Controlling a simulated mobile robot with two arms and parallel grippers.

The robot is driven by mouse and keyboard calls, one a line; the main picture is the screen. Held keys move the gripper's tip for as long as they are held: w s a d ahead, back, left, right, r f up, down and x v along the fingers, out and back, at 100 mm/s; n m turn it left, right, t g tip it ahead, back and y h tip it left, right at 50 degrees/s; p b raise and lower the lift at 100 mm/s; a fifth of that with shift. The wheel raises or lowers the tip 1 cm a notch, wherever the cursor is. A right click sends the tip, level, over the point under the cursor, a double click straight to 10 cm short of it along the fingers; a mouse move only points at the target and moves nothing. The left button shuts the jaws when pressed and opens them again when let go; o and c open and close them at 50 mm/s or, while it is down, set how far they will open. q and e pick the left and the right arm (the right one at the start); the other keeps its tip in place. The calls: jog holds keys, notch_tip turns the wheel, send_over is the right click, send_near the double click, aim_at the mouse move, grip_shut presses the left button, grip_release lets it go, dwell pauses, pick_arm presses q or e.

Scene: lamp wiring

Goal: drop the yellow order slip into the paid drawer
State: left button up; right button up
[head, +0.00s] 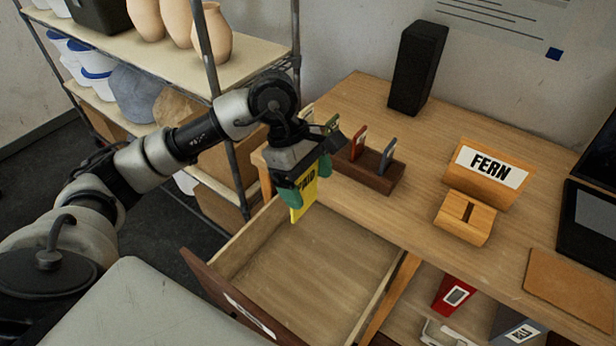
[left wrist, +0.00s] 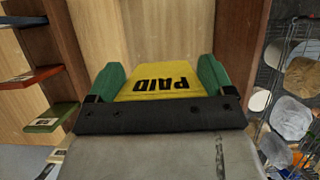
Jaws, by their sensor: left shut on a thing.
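The yellow order slip (head: 304,197) is marked PAID and hangs from my left gripper (head: 308,182). In the left wrist view the slip (left wrist: 165,82) sits between the two green fingertips, which are shut on it. The drawer (head: 312,262) under the desk is pulled open and its visible inside is bare. A label on its front is too oblique to read. In the head view the gripper and slip are over the back left part of the open drawer, and the slip appears above its floor. My right gripper does not show.
A dark wooden rack (head: 369,172) with several coloured slips stands on the desk close to my left gripper. A FERN sign (head: 490,170), a slotted wooden block (head: 466,216) and a black speaker-like box (head: 417,67) are on the desk. A metal shelf (head: 170,55) with vases stands behind the arm.

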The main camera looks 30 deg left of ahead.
pick_arm(q)
notch_tip(320, 180, down, 5)
jog(key=shift+r+b, duration=0.15)
jog(key=shift+b, duration=0.75)
jog(key=shift+f, duration=0.5)
jog(key=o, duration=0.8)
jog(key=shift+c, duration=0.2)
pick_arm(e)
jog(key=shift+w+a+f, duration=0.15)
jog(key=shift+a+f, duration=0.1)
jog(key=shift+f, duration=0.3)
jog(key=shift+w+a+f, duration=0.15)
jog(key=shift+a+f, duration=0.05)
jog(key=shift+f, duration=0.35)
pick_arm(q)
jog(key=b, duration=0.3)
send_near(306, 195)
jog(key=shift+f, duration=0.5)
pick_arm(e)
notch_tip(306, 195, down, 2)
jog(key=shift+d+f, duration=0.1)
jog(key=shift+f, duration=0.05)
pick_arm(q)
jog(key=shift+f, duration=0.1)
